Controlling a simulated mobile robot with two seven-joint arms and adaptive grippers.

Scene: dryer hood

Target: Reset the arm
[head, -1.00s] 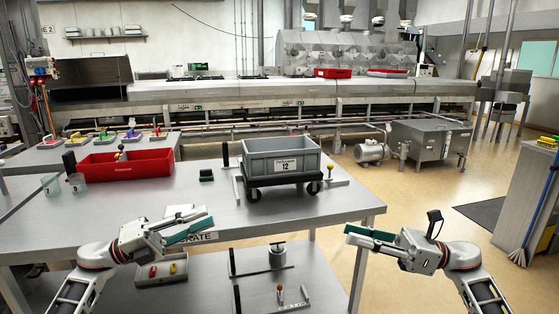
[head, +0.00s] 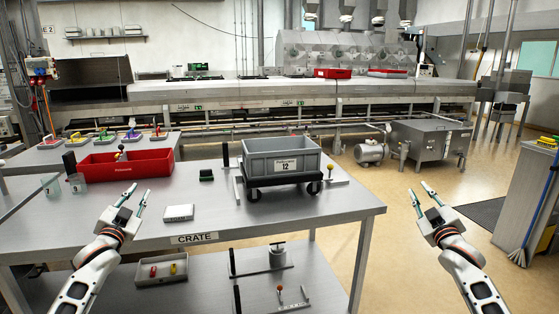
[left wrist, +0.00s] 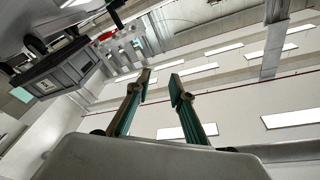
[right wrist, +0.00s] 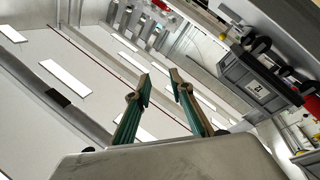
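My left gripper (head: 132,199) is raised over the left front part of the steel table (head: 300,215), fingers pointing up and away. Its two green fingers are apart with nothing between them, as the left wrist view (left wrist: 160,85) also shows. My right gripper (head: 423,192) is raised over the floor, right of the table. Its fingers are also apart and empty, as the right wrist view (right wrist: 159,80) shows. Neither gripper touches anything.
A grey crate (head: 258,164) marked 12 sits on a black dolly on the table. A red bin (head: 150,163) and a white block (head: 179,212) are to its left. A lower shelf (head: 210,285) holds a tray (head: 145,281).

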